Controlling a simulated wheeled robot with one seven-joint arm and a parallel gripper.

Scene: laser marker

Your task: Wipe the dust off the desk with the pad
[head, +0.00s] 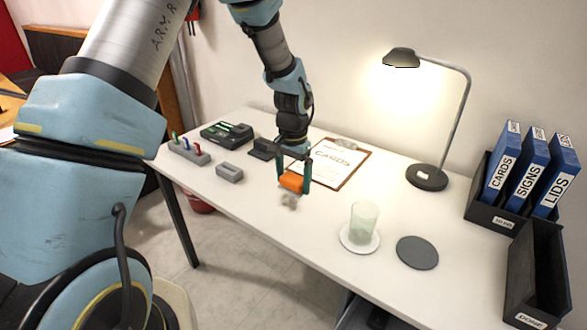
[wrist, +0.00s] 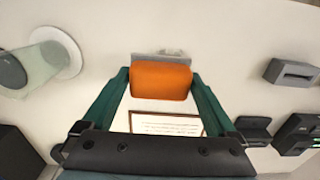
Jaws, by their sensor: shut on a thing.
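My gripper (head: 294,187) is shut on an orange pad (head: 291,182), over the middle of the white desk (head: 240,195). In the wrist view the pad (wrist: 161,80) sits between the two green fingers of my gripper (wrist: 160,84). I cannot tell whether the pad touches the desk.
A clipboard (head: 341,160) lies behind my gripper. A glass (head: 363,221) on a white coaster (head: 345,241) and a dark disc (head: 417,252) stand to the right. A lamp (head: 427,178), binders (head: 527,180) and a black tray (head: 535,290) are farther right.

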